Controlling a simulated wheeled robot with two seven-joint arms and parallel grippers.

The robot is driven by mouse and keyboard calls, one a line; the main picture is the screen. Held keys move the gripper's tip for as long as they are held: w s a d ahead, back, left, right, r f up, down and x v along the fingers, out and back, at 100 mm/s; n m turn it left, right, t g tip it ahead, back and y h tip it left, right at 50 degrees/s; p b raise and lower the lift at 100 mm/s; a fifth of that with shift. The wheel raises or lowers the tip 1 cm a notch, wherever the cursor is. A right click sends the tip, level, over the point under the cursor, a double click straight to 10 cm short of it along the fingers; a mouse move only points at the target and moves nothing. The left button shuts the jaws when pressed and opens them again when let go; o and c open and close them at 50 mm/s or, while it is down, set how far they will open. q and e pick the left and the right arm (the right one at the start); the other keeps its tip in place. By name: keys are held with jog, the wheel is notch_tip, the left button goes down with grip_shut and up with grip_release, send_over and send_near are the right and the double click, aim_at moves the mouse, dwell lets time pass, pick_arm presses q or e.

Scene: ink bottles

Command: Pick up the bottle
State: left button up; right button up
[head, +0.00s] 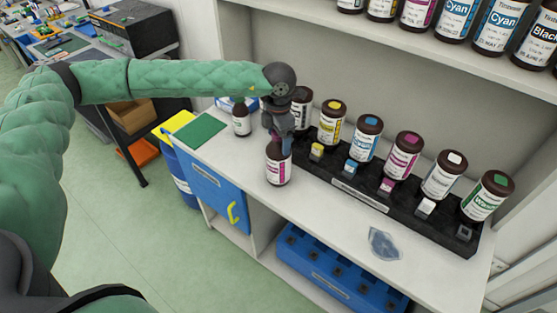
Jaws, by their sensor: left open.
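A dark brown bottle with a white and magenta label (278,170) stands upright on the white counter, in front of the black rack. My left gripper (281,139) points down at the top of this bottle, with its open fingers by the neck. The gripper hides the bottle's cap, and I cannot tell whether the fingers touch it. A second brown bottle with a white label (242,121) stands on the counter to the left, near a green mat (198,132). My right gripper is not in view.
The black rack (345,184) holds several capped ink bottles close behind the gripper. A clear bluish piece (384,245) lies on the counter at the right. An upper shelf (420,50) carries more bottles. A blue crate (335,275) sits below the counter.

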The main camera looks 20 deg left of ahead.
pick_arm(q)
jog(key=c, duration=1.7)
jog(key=shift+s, duration=0.1)
grip_shut()
jog(key=shift+f, duration=0.1)
